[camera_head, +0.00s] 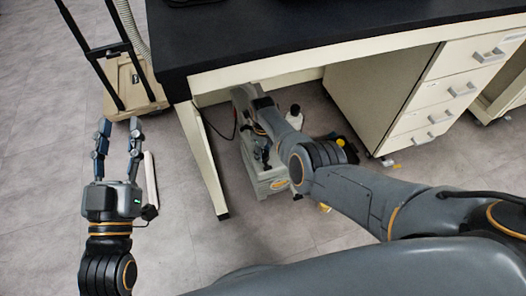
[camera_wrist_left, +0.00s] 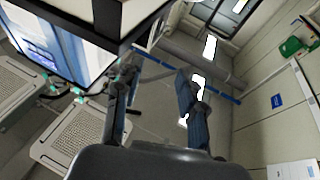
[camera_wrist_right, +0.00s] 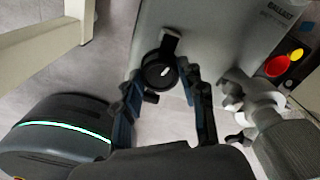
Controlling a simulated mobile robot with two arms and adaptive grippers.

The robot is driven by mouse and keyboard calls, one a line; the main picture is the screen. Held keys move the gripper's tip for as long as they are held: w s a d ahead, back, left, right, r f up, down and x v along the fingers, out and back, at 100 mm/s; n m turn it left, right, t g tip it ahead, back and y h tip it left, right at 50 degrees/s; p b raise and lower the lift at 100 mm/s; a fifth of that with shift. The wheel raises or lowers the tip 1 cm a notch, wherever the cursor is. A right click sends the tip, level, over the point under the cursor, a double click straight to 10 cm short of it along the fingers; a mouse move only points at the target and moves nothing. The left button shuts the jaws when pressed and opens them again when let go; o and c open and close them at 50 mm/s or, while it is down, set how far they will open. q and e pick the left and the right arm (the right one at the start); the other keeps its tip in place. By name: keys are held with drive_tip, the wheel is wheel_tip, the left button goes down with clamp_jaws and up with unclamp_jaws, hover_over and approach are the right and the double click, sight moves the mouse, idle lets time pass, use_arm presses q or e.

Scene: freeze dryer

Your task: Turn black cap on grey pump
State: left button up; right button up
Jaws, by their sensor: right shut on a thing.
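The grey pump (camera_head: 270,184) stands on the floor under the black-topped bench, partly hidden by my right arm. In the right wrist view its grey body (camera_wrist_right: 215,35) fills the upper middle. The black cap (camera_wrist_right: 160,72) is a round knob with a small light mark and a block at its upper edge. My right gripper (camera_wrist_right: 161,78) has one finger on each side of the cap and is shut on it. In the head view the cap and these fingertips cannot be made out. My left gripper (camera_head: 119,132) is open and empty, left of the bench, away from the pump.
The bench top (camera_head: 290,35) overhangs the pump, with a bench leg (camera_head: 203,160) to its left. A drawer cabinet (camera_head: 425,95) stands to the right. A beige cart (camera_head: 132,88) is beyond my left gripper. A pale pipe fitting (camera_wrist_right: 255,95) is close to the right fingers.

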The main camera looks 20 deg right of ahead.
sight(263, 154)
drive_tip(key=shift+m, duration=0.9)
drive_tip(key=shift+f+m, duration=0.1)
drive_tip(key=shift+m, duration=0.7)
use_arm(q)
drive_tip(key=shift+s+r+t+h+b, duration=0.25)
drive_tip(key=shift+s+r+t, duration=0.25)
drive_tip(key=shift+r, duration=0.3)
drive_tip(key=shift+s+r+t+h+b, duration=0.2)
drive_tip(key=shift+s+r+t, duration=0.1)
drive_tip(key=shift+r+t, duration=0.45)
drive_tip(key=shift+s+r+t+h+b, duration=0.2)
drive_tip(key=shift+s+r+t, duration=0.25)
drive_tip(key=shift+r, duration=0.4)
use_arm(e)
drive_tip(key=shift+m, duration=1.5)
drive_tip(key=o, duration=1.1)
drive_tip(key=shift+o, duration=0.2)
drive_tip(key=shift+r, duration=3.8)
